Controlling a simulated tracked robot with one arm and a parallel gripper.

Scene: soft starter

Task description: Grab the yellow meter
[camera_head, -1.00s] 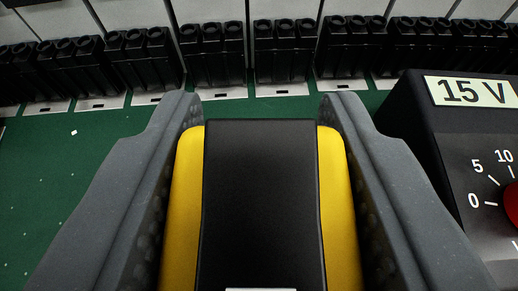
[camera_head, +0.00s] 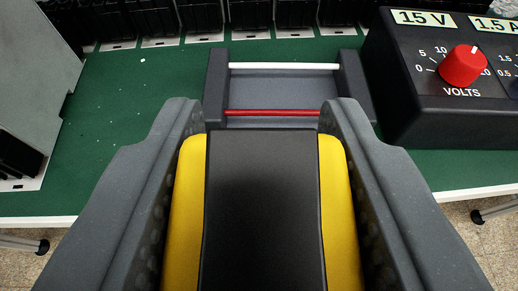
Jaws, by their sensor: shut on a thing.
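The yellow meter (camera_head: 265,215) has yellow sides and a black middle face, and fills the lower centre of the camera view. My gripper (camera_head: 263,130) is shut on it, with one grey finger pressed against each yellow side. The lower part of the meter runs out of the frame. The meter appears held in front of the table's near edge, though its exact height is hard to tell.
A dark grey holder (camera_head: 285,92) with a white bar and a red bar lies on the green table top (camera_head: 130,130). A black power supply box (camera_head: 440,120) with a red knob stands at right. Black modules (camera_head: 200,15) line the back; a grey panel (camera_head: 30,75) stands left.

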